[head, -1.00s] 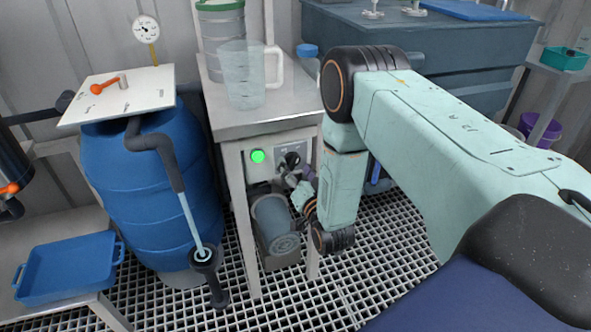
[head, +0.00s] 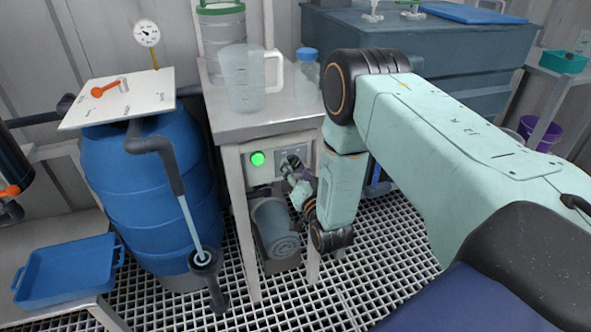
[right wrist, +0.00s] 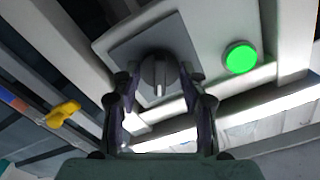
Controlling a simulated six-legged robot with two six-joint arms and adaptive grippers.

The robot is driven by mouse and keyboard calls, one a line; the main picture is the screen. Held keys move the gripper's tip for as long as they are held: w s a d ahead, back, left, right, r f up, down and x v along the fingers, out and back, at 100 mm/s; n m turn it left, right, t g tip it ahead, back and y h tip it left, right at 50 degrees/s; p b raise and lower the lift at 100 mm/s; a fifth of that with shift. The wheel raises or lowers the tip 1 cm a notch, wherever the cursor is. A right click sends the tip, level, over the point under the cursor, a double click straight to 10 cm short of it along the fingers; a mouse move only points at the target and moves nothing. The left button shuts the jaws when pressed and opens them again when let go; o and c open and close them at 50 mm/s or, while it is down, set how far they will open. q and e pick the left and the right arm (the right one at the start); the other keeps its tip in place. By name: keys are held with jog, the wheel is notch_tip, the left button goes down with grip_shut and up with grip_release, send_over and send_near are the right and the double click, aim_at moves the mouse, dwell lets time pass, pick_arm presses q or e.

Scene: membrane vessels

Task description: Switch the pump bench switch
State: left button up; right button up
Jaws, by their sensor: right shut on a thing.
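The pump bench switch is a dark rotary knob (right wrist: 158,72) on a grey square plate, and its pale mark points down in the right wrist view. Beside it a round green lamp (right wrist: 240,58) is lit; it also shows in the head view (head: 257,158) on the front of the metal bench (head: 232,125). My right gripper (head: 292,166) is at the switch and mostly hides it there. In the right wrist view my right gripper (right wrist: 158,80) has one finger on each side of the knob and is shut on it. My left gripper is not in view.
A clear jug (head: 246,85) and a blue-capped bottle (head: 307,68) stand on the bench, with a grey pump (head: 273,222) below. A blue barrel (head: 135,200) stands to the left. A blue tray (head: 65,270) lies at lower left. Grating covers the floor.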

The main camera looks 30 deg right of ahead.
jog(key=shift+n, duration=0.3)
jog(key=shift+c, duration=0.3)
jog(key=n+p, duration=0.3)
jog(key=n, duration=0.1)
jog(key=shift+r, duration=0.1)
jog(key=n+p, duration=0.1)
jog(key=n, duration=0.3)
jog(key=shift+p, duration=0.4)
jog(key=shift+n+p, duration=0.65)
jog(key=shift+n, duration=0.95)
jog(key=o, duration=1.2)
jog(key=shift+c, duration=0.2)
jog(key=shift+s, duration=0.1)
